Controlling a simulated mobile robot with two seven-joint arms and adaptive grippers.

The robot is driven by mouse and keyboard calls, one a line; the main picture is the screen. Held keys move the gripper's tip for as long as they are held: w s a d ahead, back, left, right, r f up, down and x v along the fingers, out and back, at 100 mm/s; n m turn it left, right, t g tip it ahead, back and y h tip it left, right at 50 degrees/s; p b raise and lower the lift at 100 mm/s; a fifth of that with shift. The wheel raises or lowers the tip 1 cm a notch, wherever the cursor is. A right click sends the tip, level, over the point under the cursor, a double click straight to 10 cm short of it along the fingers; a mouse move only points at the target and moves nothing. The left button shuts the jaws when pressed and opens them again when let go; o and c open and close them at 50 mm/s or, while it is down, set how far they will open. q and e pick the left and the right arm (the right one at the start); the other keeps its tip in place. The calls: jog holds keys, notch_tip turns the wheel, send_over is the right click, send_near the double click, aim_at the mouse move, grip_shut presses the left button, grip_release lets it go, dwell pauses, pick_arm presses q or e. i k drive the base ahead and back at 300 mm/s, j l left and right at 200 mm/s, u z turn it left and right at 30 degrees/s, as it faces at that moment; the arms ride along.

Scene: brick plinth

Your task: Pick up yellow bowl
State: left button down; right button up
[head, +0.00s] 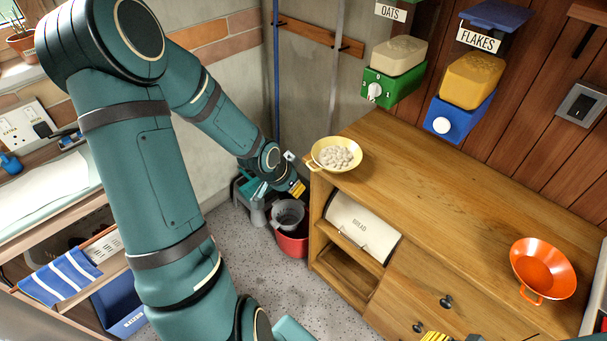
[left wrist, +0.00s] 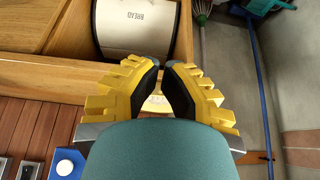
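The yellow bowl (head: 321,158) stands upright on the wooden cabinet's top, near its left corner. It holds several pale round pieces, and a handle points toward my left gripper. My left gripper (head: 297,188) is just below and left of the bowl, off the cabinet's edge, and seems apart from it. In the left wrist view, the left gripper's fingertips (left wrist: 161,65) lean close together. A bit of yellow, probably the bowl (left wrist: 157,104), shows between the fingers; the rest is hidden. I cannot tell whether the tips touch. My right gripper (head: 436,337) is cut off at the bottom edge.
An orange pan (head: 543,268) sits on the right of the cabinet top (head: 440,185). A bread bin (head: 362,226) fills the shelf below the bowl. A red bucket (head: 292,244) stands on the floor beside it. Green (head: 392,88) and blue (head: 460,115) dispensers hang above. The cabinet top's middle is clear.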

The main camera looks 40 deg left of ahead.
aim_at(334, 154)
jog(key=i+j+z, duration=0.15)
jog(key=j+z, duration=0.15)
jog(key=j, duration=0.55)
jog(key=i+j+z, duration=0.1)
jog(key=j+z, duration=0.2)
jog(key=j, duration=0.55)
